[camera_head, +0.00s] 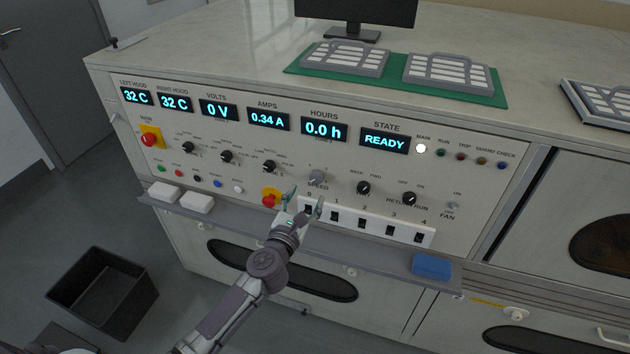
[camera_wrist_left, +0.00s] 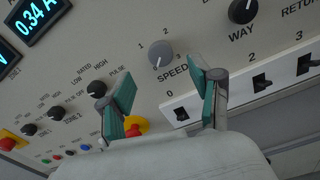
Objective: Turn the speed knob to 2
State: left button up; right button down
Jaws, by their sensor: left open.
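The speed knob (camera_head: 317,177) is a round grey dial above the SPEED label on the cream panel. In the left wrist view the knob (camera_wrist_left: 161,53) has the figures 1, 2 and 3 around it, and a pale mark shows on its lower part. My left gripper (camera_head: 304,200) is open and empty, just below the knob and in front of the panel. In the left wrist view its two green-padded fingers (camera_wrist_left: 162,78) stand apart, with the knob beyond and between their tips. They do not appear to touch it. My right gripper is not in view.
A red emergency button (camera_head: 269,199) sits left of my fingers. A white strip of numbered switches (camera_head: 372,225) lies below and right. The black WAY knob (camera_head: 363,187) is to the right. A grey ledge (camera_head: 350,255) runs below, with a blue block (camera_head: 431,266).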

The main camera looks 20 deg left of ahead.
aim_at(316, 179)
pick_arm(q)
jog(key=w, duration=0.5)
jog(key=shift+w+d+b, duration=0.15)
jog(key=shift+w+b, duration=0.2)
jog(key=shift+w, duration=0.45)
jog(key=c, duration=1.1)
jog(key=shift+c, duration=0.2)
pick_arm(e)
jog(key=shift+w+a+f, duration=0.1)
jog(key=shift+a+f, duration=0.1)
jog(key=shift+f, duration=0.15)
